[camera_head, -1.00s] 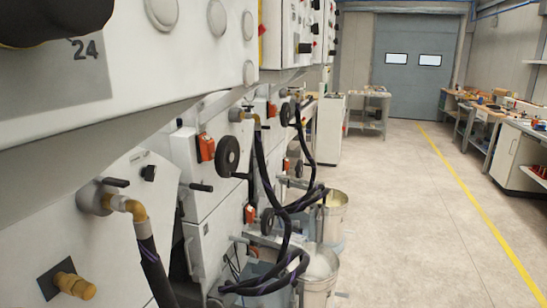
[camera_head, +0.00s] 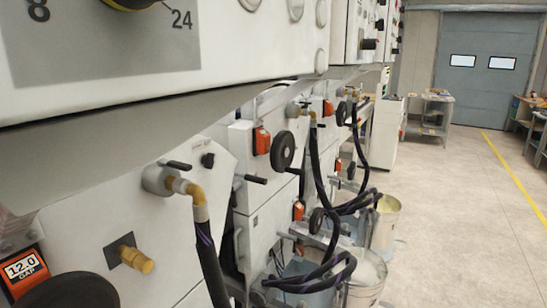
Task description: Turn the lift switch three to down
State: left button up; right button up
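Several black knobs and switches show on the machine. Another black knob (camera_head: 370,44) sticks out from the upper panel (camera_head: 350,30) farther along. I cannot tell which of them is lift switch three, and no label for it is readable. Neither of my grippers is in view.
A large dial (camera_head: 135,4) marked 8 and 24 is cut off at the top. Handwheels (camera_head: 283,151), black hoses (camera_head: 320,270) and metal buckets (camera_head: 365,275) stand along the machine. The floor (camera_head: 460,200) on the right is clear, with a yellow line.

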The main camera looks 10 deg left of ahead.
aim_at(207, 160)
jog(key=l+u, duration=0.15)
jog(key=l, duration=1.4)
